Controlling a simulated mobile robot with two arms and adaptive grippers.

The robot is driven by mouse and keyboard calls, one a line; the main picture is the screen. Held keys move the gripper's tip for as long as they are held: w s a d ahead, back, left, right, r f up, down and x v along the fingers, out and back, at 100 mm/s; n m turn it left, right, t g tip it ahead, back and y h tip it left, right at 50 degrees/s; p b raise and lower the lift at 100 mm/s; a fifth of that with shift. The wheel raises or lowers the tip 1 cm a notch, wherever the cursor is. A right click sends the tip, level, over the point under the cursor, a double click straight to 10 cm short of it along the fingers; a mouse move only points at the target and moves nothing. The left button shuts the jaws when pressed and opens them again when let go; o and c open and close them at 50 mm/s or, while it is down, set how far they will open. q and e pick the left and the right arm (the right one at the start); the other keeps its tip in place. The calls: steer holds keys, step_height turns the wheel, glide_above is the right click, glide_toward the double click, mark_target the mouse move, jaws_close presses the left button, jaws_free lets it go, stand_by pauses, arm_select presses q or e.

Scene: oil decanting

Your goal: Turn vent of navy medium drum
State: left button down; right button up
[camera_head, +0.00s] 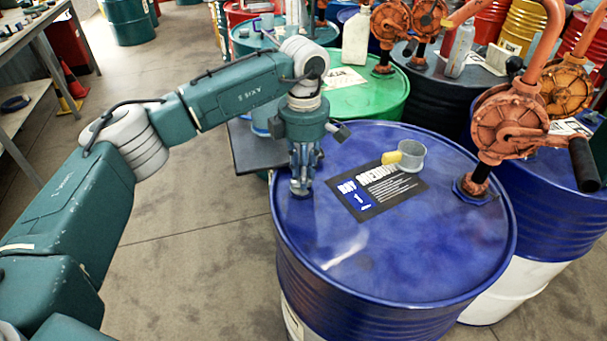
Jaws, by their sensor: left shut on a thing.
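The navy drum (400,258) stands upright at the centre right of the head view, with a black label (375,203) on its lid. My left gripper (302,188) points straight down at the left edge of the lid. Its fingers are shut on the small vent there, and they hide most of it. My right gripper is not in view.
An orange rotary pump (510,125) rises from the right of the navy lid. A green drum (365,97) and a black drum (455,85) stand behind. Open floor (190,270) lies left of the drum.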

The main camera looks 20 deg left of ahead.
arm_select(q)
steer(key=shift+r, duration=0.1)
stand_by(0.5)
steer(key=c, duration=1.5)
jaws_free()
steer(key=shift+c, duration=0.2)
step_height(320, 180, up, 12)
